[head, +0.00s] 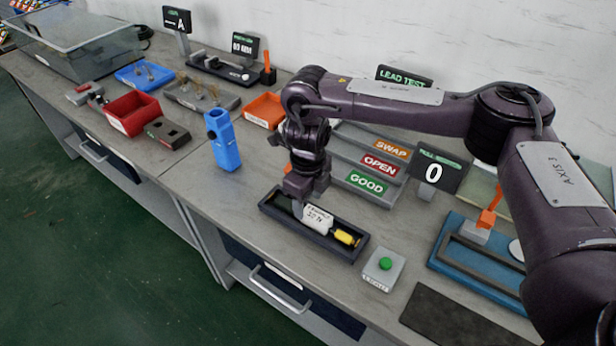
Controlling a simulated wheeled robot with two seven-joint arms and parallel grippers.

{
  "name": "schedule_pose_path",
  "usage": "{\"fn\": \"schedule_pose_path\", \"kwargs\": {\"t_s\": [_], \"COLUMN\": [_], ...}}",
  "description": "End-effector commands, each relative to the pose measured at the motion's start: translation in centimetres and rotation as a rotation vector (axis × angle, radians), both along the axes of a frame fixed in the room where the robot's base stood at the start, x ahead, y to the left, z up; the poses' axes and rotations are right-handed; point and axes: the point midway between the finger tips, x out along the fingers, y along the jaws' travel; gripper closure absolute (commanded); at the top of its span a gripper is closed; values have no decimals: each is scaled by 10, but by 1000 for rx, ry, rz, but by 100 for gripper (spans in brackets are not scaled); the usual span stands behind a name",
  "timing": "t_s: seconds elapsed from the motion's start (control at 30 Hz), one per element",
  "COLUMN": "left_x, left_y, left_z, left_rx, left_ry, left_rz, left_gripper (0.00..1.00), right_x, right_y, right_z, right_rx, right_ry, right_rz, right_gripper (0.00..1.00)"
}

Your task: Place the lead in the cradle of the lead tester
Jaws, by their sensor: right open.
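A long black trough (273,207) lies near the table's front edge. In it are a white labelled piece (318,219) and a yellow piece (346,238), seemingly parts of one lead; I cannot make out a cable. My right gripper (298,208) points down at the trough's left end, its jaws open, close beside the white piece; I cannot tell whether they touch it. A "LEAD TEST" sign (404,75) stands at the back, partly hidden by my right arm. I cannot tell from this view whether the trough is the tester's cradle. My left gripper is not in view.
Trays marked SWAP (392,150), OPEN (381,167) and GOOD (366,184) stand behind the trough. A green-button box (383,268) is at its right.

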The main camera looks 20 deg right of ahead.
Motion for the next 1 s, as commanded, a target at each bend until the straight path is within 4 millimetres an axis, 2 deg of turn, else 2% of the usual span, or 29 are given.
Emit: {"fn": "schedule_pose_path", "kwargs": {"t_s": [0.03, 0.2, 0.4, 0.6, 1.0], "left_x": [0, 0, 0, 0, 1], "left_y": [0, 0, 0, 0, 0], "left_z": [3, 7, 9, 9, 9], "left_rx": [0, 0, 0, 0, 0], "left_ry": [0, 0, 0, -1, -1], "left_rz": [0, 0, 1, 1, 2], "left_gripper": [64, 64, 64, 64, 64], "right_x": [2, 2, 1, 0, 0], "right_y": [0, 0, 0, 0, 0], "right_z": [15, 51, 80, 90, 90], "right_rx": [-1, -1, 0, 0, 0], "right_ry": [-7, -6, -3, 0, 0], "right_rz": [3, 1, 1, 0, 0], "right_gripper": [46, 46, 46, 46, 46]}}
